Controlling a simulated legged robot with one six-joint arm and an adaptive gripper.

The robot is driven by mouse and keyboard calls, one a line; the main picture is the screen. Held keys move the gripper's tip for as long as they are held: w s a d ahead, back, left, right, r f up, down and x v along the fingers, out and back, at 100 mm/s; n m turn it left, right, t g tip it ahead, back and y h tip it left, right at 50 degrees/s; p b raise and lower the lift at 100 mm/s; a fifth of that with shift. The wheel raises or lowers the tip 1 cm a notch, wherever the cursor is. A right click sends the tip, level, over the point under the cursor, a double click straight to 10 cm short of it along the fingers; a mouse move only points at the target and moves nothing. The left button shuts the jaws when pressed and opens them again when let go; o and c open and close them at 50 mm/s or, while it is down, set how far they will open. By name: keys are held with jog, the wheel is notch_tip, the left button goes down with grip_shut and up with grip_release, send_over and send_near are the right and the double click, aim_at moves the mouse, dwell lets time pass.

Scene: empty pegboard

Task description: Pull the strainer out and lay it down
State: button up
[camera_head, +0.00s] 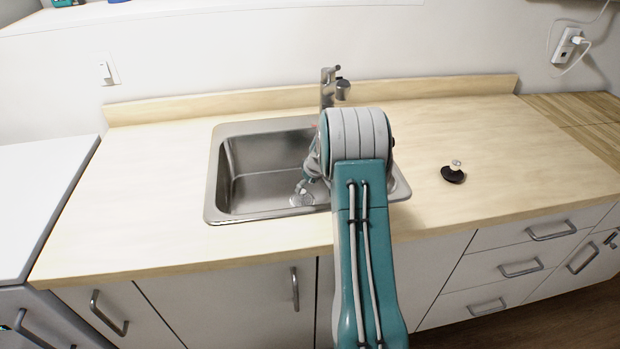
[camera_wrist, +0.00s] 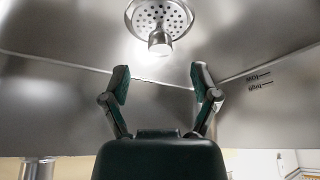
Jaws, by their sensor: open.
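The strainer is a round metal disc with holes and a short knob, and it sits in the bottom of the sink (camera_head: 262,157). In the wrist view the strainer (camera_wrist: 160,18) is at the top centre, with its knob pointing toward the gripper. In the head view the strainer (camera_head: 300,199) shows near the sink's front edge, partly beside my gripper. My gripper (camera_wrist: 160,75) is open and empty, its two fingers spread apart and in line with the knob but short of it. My arm hides the right part of the sink in the head view.
A black stopper (camera_head: 453,172) with a light knob lies on the wooden counter right of the sink. A faucet (camera_head: 328,88) stands behind the sink. The counter (camera_head: 140,180) left of the sink is clear. The sink walls rise around my gripper.

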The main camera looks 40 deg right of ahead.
aim_at(303, 191)
jog(key=x, duration=0.5)
jog(key=shift+w+f, duration=0.1)
jog(key=shift+f, duration=0.2)
grip_shut()
